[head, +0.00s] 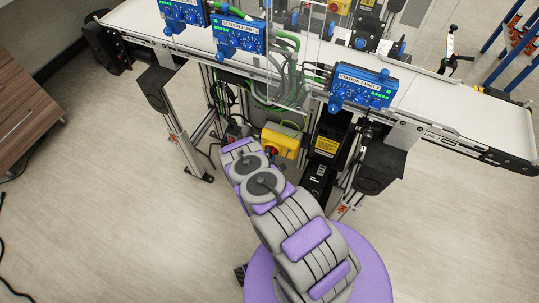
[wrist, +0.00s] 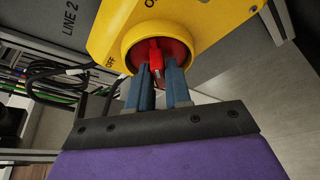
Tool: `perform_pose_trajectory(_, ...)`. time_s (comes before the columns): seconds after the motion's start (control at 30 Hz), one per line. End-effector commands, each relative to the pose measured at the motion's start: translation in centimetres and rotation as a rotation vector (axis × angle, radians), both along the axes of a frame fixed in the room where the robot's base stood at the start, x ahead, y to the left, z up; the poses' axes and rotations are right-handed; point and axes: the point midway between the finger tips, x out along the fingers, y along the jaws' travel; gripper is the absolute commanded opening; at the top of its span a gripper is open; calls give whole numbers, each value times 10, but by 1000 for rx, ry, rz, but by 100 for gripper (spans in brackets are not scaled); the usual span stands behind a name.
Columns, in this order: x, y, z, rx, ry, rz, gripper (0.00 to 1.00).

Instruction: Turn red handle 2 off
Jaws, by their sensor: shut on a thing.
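The red handle (wrist: 155,58) sits in a round yellow collar on a yellow switch box (wrist: 105,32) in the wrist view. Lettering reading "LINE 2" is on the grey panel at the left, and "OFF" shows on the yellow face. My gripper (wrist: 158,78) has its two blue-grey fingers at the handle, one on each side, shut on it. The fingers hide part of the handle and the red disc behind it. In the head view the yellow box (head: 280,143) is under the conveyor, with my arm reaching up to it; the fingertips are hidden there.
A white conveyor belt (head: 440,100) runs above the box, carrying blue station units (head: 360,87). Support legs (head: 180,125) stand on both sides. A black unit with a yellow label (head: 326,145) is just right of the box. Cables hang behind. The floor in front is clear.

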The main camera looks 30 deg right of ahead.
Motion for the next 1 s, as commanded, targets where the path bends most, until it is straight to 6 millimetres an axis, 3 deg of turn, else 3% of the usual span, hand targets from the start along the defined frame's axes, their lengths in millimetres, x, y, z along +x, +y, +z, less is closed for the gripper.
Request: perform_pose_trajectory(1.0, 5, 4, -2, -539, 689, 1, 0)
